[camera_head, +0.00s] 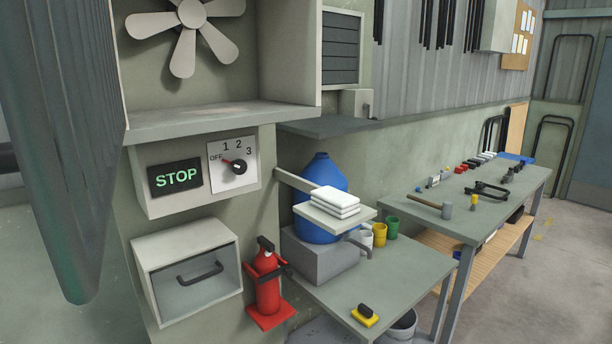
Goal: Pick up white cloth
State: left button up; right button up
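A folded white cloth (335,200), stacked in layers, lies on a small pale shelf (361,212). The shelf juts out in front of a large blue water jug (321,180), at the middle of the head view. Neither my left gripper nor my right gripper shows in this view. Nothing touches the cloth except the shelf under it.
A low table (385,284) holds green and yellow cups and a yellow-black sponge (365,315). A red fire extinguisher (267,282) stands left of it. A control panel with a dial (235,165) is nearer. A workbench (492,212) with tools stands right.

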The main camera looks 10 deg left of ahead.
aim_at(340, 205)
jog(key=i+l+u, duration=0.1)
jog(key=u, duration=0.3)
jog(key=l+u, duration=0.45)
jog(key=i+l+u, duration=0.1)
jog(key=u, duration=0.3)
jog(key=l+u, duration=0.45)
jog(key=k+j, duration=0.05)
jog(key=j, duration=0.05)
